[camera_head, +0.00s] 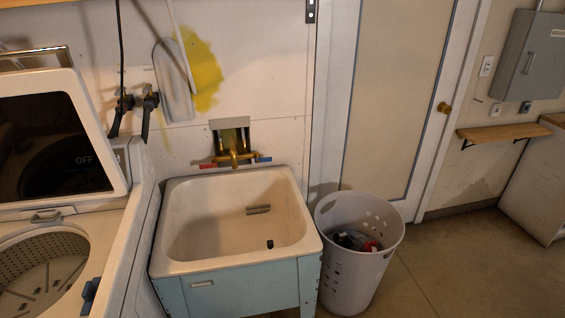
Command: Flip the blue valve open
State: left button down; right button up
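The blue valve handle (263,159) is at the right end of the brass faucet (234,151), on the wall above the back rim of the utility sink. It looks roughly level and points to the right. A red valve handle (208,165) is at the faucet's left end and points to the left. Neither of my grippers shows in the head view, and nothing touches the valve.
The utility sink (165,240) stands below the faucet. An open washing machine (105,230) is to its left, and a grey laundry basket (345,270) is close on its right. Clear floor (470,260) lies at the right.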

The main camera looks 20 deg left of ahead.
aim_at(258, 160)
jog(key=i+l, duration=0.1)
jog(key=i, duration=0.45)
jog(key=i+l+u, duration=0.15)
jog(key=i, duration=0.4)
